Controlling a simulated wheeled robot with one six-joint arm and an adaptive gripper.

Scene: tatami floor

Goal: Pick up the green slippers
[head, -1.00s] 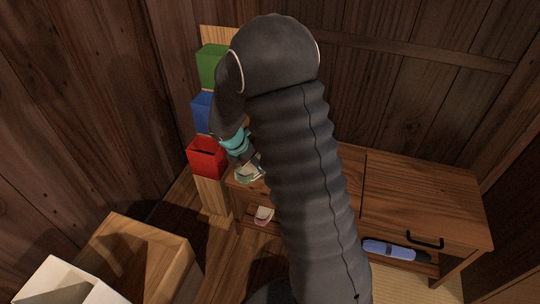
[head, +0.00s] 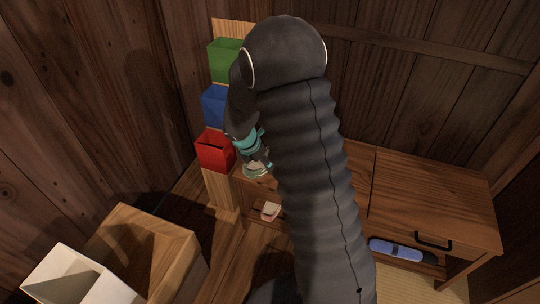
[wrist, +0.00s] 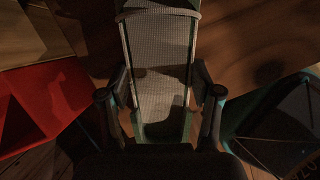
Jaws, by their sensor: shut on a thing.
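My gripper (head: 262,164) is at the left end of the wooden cabinet top, partly hidden behind my arm. A pale slipper with green edges (head: 255,172) shows at its tip. In the wrist view, the slipper's grey woven surface (wrist: 158,65) runs lengthwise between the two fingers of my gripper (wrist: 162,94), which are shut on it from both sides. A dark teal-edged thing (wrist: 272,122) lies right of the fingers in the wrist view; it is too dark to tell whether it is the other slipper.
Red (head: 216,152), blue (head: 214,106) and green (head: 226,62) boxes stack on a wooden stand close left of my gripper. A pinkish-white slipper (head: 269,211) sits on the shelf below. Blue footwear (head: 395,249) lies under the cabinet's right part (head: 440,205).

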